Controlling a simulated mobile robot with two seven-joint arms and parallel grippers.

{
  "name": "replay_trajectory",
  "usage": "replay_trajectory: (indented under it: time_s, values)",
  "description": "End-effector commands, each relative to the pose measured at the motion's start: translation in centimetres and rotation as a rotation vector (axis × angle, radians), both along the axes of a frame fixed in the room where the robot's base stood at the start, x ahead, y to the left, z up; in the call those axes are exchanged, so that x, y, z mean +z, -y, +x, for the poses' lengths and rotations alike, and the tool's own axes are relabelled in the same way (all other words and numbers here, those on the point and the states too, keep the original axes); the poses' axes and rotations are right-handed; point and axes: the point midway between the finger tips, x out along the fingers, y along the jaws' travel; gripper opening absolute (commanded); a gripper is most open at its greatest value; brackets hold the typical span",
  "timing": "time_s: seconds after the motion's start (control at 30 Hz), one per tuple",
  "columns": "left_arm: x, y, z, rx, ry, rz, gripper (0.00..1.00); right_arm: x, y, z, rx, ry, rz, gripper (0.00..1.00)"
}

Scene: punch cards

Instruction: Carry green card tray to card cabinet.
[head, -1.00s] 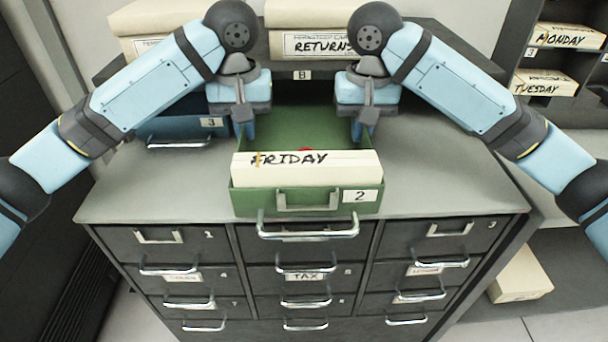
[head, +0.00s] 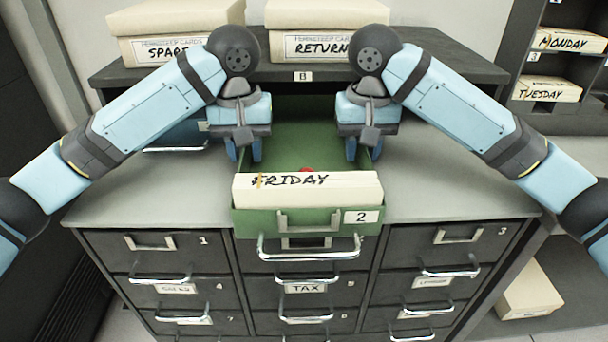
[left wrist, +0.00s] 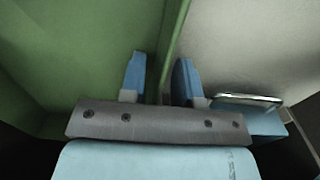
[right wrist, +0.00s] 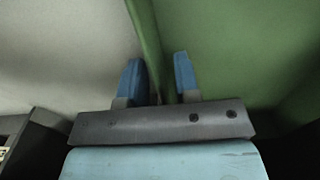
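The green card tray (head: 300,215) rests on the grey top of the card cabinet (head: 440,190), its front at the cabinet's front edge. It bears label 2, a metal handle and a white FRIDAY card block (head: 345,190). A small red thing shows behind the block. My left gripper (head: 243,152) is open with its fingers either side of the tray's left wall; the wall runs between them in the left wrist view (left wrist: 160,80). My right gripper (head: 364,152) is open likewise around the right wall, also in the right wrist view (right wrist: 158,82). The tray's underside is hidden.
A blue tray (head: 180,135) stands close left of the green one, partly behind my left arm. SPARE (head: 175,45) and RETURN (head: 315,45) boxes sit on the raised shelf behind. Cabinet top is clear to the right. A shelf with MONDAY (head: 570,40) and TUESDAY boxes stands right.

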Motion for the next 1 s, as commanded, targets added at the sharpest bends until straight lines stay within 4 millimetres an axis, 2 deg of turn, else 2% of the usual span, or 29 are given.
replay_trajectory:
  time_s: [0.03,0.23,0.7,0.87,1.0]
  values:
    - [-0.3,0.0,0.0,0.0,0.0,0.0,0.3,-1.1,-0.3,-0.3,0.005,-0.014,-0.001,0.3]
    - [0.3,0.0,0.0,-0.001,0.002,-0.001,0.3,-1.2,-0.3,-0.3,0.007,-0.014,-0.001,0.3]
    - [6.8,-0.1,0.0,0.001,0.004,-0.002,0.3,-1.3,-0.5,-0.4,0.01,-0.015,-0.002,0.3]
    - [7.7,-0.1,-0.1,0.001,0.002,-0.002,0.3,-1.1,-0.5,-0.4,0.01,-0.014,-0.001,0.3]
    - [7.8,-0.1,-0.1,0.0,0.001,-0.002,0.3,0.1,-0.5,-0.3,0.009,-0.01,-0.001,0.3]
